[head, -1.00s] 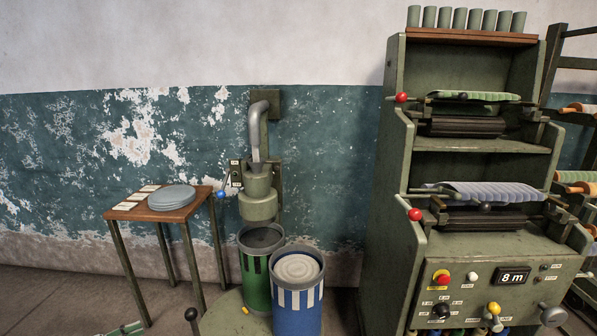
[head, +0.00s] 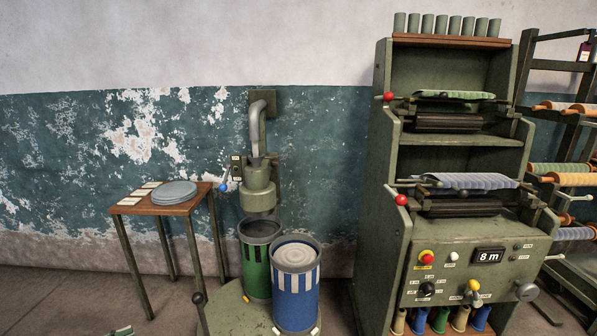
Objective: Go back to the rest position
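Neither of my grippers shows in the head view. A green machine cabinet (head: 375,230) stands at the right, with striped cloth rolls, red knobs and a display (head: 489,256) reading 8 m. A blue striped can (head: 295,300) with a pale coiled top and a green striped can (head: 253,270) with a dark inside stand side by side on a round green base (head: 238,318). A grey-green spout machine (head: 257,190) hangs on the wall above the green can.
A rack (head: 565,140) with coloured rolls is at the far right. A small green and white piece (head: 121,331) shows at the bottom edge. Floor between table and cans is open.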

